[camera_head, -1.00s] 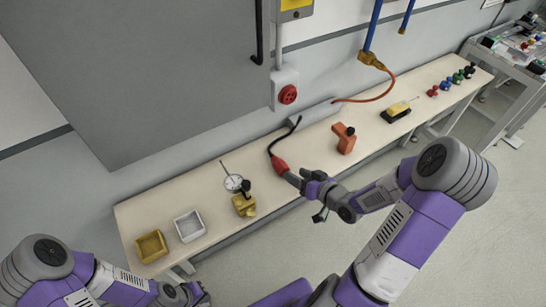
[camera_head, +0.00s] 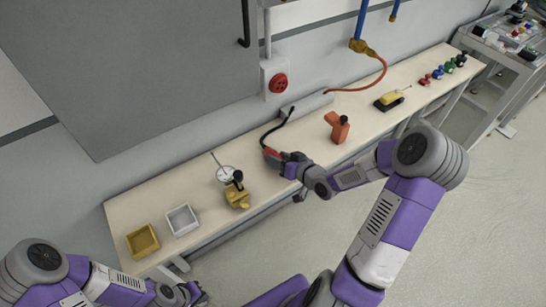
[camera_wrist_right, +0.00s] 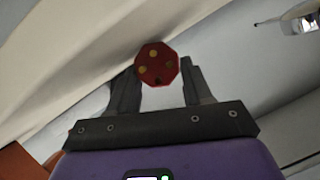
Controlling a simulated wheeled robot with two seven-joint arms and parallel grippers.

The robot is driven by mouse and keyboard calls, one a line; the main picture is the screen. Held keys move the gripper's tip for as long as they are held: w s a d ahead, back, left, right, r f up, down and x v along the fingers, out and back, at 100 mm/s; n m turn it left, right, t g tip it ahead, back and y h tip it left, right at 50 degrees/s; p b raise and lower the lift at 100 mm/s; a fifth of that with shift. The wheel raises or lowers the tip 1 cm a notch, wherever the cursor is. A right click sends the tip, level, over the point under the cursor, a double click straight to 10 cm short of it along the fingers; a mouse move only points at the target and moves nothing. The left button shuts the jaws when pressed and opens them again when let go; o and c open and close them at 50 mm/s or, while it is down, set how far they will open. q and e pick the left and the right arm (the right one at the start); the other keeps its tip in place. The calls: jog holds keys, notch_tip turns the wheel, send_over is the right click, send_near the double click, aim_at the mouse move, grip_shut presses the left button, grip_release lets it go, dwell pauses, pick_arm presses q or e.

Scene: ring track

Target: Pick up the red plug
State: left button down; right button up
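The red plug (camera_head: 271,154) lies on the wooden bench, with a black cable running up from it to the back of the bench. My right gripper (camera_head: 284,158) is at the plug's near end, partly covering it in the head view. In the right wrist view the plug's round red face with brass-coloured dots (camera_wrist_right: 158,65) shows at the fingertips. The two dark fingers (camera_wrist_right: 161,88) stand apart, one on each side of it. I cannot tell whether they touch it. My left gripper (camera_head: 187,294) is low at the bottom left, away from the bench; its fingers are unclear.
A red wall socket (camera_head: 278,83) is above the bench. A yellow bin (camera_head: 142,242), a grey bin (camera_head: 182,220), a brass part with a black knob (camera_head: 237,194) and a dial gauge (camera_head: 226,174) stand to the left. An orange part (camera_head: 338,129) stands to the right.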

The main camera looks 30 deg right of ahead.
jog(key=shift+c, duration=1.3)
jog(key=shift+r, duration=0.1)
